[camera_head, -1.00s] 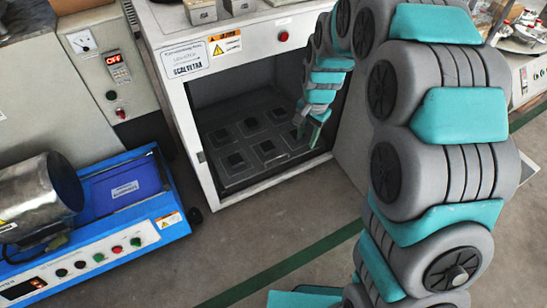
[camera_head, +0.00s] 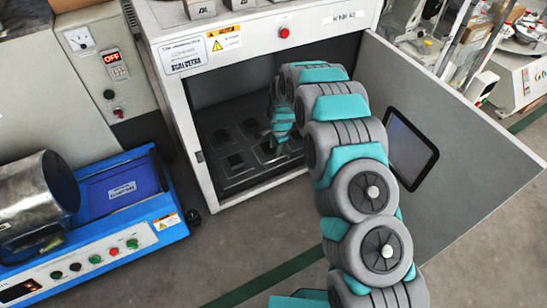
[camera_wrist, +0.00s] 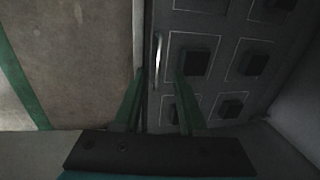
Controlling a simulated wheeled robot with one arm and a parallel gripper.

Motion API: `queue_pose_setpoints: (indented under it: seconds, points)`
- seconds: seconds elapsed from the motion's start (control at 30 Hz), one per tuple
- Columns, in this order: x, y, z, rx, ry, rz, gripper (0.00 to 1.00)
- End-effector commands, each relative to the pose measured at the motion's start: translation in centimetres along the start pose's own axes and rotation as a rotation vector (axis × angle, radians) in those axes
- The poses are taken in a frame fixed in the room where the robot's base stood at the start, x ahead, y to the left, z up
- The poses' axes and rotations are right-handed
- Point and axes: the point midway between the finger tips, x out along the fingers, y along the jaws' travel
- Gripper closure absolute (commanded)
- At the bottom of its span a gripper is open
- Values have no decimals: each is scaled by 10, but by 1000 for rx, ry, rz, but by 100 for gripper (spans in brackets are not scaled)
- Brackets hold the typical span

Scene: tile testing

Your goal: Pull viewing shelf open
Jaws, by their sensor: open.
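The viewing shelf (camera_head: 236,180) is a dark tray inside the white cabinet, with several black square pads on it. It also shows in the wrist view (camera_wrist: 208,102). A pale bar handle (camera_wrist: 157,60) stands at the shelf's front edge in the wrist view. My gripper (camera_head: 276,146) reaches into the cabinet opening over the shelf's right part. In the wrist view my gripper (camera_wrist: 158,76) is open, its green fingers on either side of the handle's near end. I cannot tell whether either finger touches it.
The cabinet door (camera_head: 450,140), with a dark window, stands open at the right, close to my arm. The cabinet's side wall (camera_wrist: 297,105) borders the shelf. A blue machine (camera_head: 125,195) stands left on the floor. Bare floor (camera_head: 255,235) lies before the cabinet.

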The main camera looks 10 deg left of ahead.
Motion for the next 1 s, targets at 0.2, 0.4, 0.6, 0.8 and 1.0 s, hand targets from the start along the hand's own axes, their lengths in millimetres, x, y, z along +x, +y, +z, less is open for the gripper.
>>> queue_pose_setpoints:
  seconds: [0.2, 0.4, 0.6, 0.8, 1.0]
  points:
    - [28, 3, 1, -2, -2, 5, 59]
    - [54, 2, 1, -3, -1, 2, 59]
    - [69, 1, 0, -2, -1, 0, 59]
    - [70, 1, 0, -2, -1, 0, 59]
    - [70, 1, 0, -2, -1, 0, 76]
